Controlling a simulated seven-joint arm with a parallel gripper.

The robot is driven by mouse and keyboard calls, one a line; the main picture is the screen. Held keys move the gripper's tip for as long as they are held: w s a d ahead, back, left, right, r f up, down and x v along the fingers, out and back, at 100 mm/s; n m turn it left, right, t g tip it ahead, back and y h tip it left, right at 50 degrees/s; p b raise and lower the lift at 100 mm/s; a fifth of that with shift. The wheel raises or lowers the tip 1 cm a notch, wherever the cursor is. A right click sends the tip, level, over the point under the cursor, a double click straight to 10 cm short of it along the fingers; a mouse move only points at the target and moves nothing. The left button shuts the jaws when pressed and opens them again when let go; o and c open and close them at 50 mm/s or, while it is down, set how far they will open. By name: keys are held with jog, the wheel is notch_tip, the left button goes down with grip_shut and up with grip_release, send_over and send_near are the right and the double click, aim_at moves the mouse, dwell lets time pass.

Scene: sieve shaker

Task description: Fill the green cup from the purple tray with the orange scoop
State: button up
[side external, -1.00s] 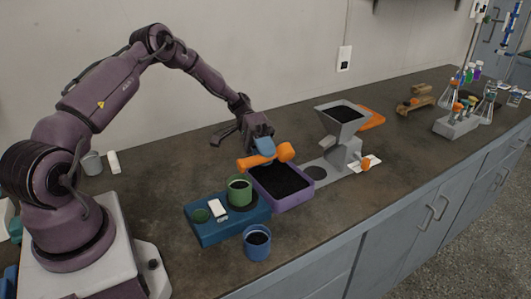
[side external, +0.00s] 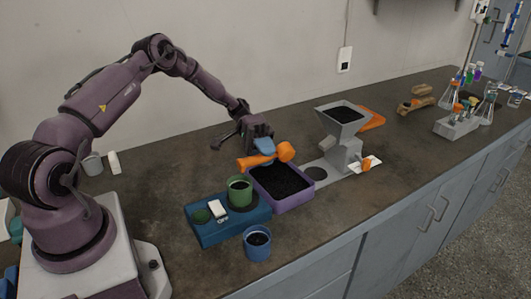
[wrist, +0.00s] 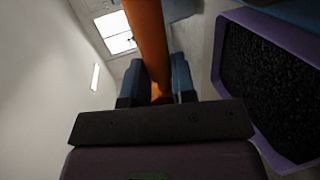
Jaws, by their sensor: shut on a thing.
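My gripper (side external: 264,145), with blue fingers, is shut on the handle of the orange scoop (side external: 286,152). The scoop lies roughly level just above the back edge of the purple tray (side external: 292,203). In the wrist view the orange handle (wrist: 148,40) runs between the blue fingers (wrist: 158,95); the inside of the scoop's bowl is not visible. The tray holds black granules and also shows at the right of the wrist view (wrist: 222,50). The green cup (side external: 239,192) stands upright left of the tray, with dark material visible inside.
A blue cup (side external: 257,243) with dark contents stands in front. A grey hopper device (side external: 342,135) stands right of the tray.

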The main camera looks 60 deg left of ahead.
dwell(0.4)
jog(key=shift+a+h, duration=0.15)
jog(key=shift+h, duration=0.55)
dwell(0.4)
jog(key=shift+a+r+h, duration=0.1)
jog(key=shift+h, duration=0.6)
jog(key=shift+a+h, duration=0.15)
jog(key=shift+h, duration=0.55)
jog(key=shift+a+h, duration=0.1)
jog(key=shift+h, duration=0.6)
